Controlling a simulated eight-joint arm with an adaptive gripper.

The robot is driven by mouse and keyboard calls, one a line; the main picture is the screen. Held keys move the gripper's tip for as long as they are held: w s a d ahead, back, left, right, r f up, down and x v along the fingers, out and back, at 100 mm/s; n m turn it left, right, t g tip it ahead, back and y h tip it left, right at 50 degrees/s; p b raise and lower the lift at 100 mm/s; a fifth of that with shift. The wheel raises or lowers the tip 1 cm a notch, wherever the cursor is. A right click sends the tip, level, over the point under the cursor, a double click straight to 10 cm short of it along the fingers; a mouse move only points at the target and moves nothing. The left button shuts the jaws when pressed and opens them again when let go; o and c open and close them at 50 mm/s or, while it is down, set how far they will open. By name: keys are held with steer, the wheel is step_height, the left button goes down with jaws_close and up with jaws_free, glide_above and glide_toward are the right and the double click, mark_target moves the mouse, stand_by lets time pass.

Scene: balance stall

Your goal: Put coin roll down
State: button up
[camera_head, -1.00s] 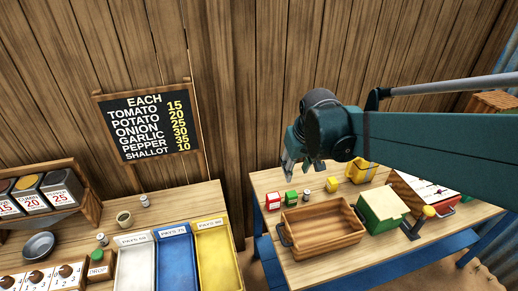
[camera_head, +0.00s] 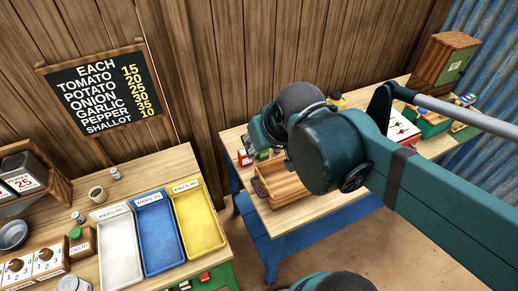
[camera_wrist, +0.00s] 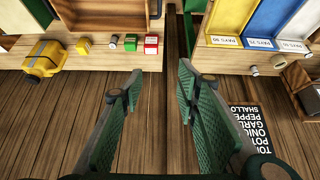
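My gripper (camera_wrist: 160,78) is open in the wrist view, with its two green fingers spread apart and nothing between them. In the head view my own arm hides most of it. I cannot tell for certain which thing is the coin roll. A small grey-white cylinder (camera_head: 116,174) stands upright on the left table, behind a cup (camera_head: 97,194); it also shows in the wrist view (camera_wrist: 254,70). Another small grey cylinder (camera_wrist: 114,40) stands on the right table, between a yellow block (camera_wrist: 83,45) and a green box (camera_wrist: 130,42).
White (camera_head: 118,250), blue (camera_head: 158,235) and yellow (camera_head: 200,220) trays stand on the left table. A wooden crate (camera_head: 283,187) is on the right table. A price board (camera_head: 97,88) is at the plank wall. A gap separates the tables.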

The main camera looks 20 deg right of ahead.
steer(key=shift+s+a+f+t, duration=0.15)
steer(key=shift+s+a, duration=0.1)
steer(key=shift+s, duration=0.25)
steer(key=shift+s+a+r+t, duration=0.15)
steer(key=shift+s+a, duration=0.1)
steer(key=shift+s, duration=0.25)
steer(key=shift+o, duration=0.5)
